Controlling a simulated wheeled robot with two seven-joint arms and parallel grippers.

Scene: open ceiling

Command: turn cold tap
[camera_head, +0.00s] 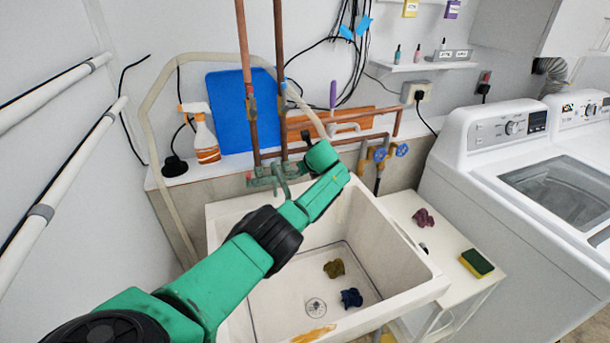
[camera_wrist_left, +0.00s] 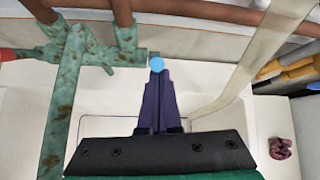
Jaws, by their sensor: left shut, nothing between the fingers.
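The weathered green tap body (camera_head: 268,178) is mounted on the wall above the white sink (camera_head: 425,285). In the left wrist view its spout (camera_wrist_left: 62,105) runs down the left side, with a red handle (camera_wrist_left: 14,54) at the far left edge. The cold tap's round blue end (camera_wrist_left: 158,64) shows at the right end of the tap body. My left gripper (camera_wrist_left: 157,76) is shut and empty, its dark fingertips right at the blue end; I cannot tell if they touch. In the head view my green left arm reaches over the sink and hides the tap's right side. My right gripper is out of view.
Copper pipes (camera_head: 280,75) rise behind the tap. A spray bottle (camera_head: 203,135) and blue board (camera_head: 228,110) stand on the ledge. Blue valve knobs (camera_head: 402,150) sit further right. Cloths (camera_head: 351,298) lie in the sink. A washing machine (camera_head: 460,190) stands right.

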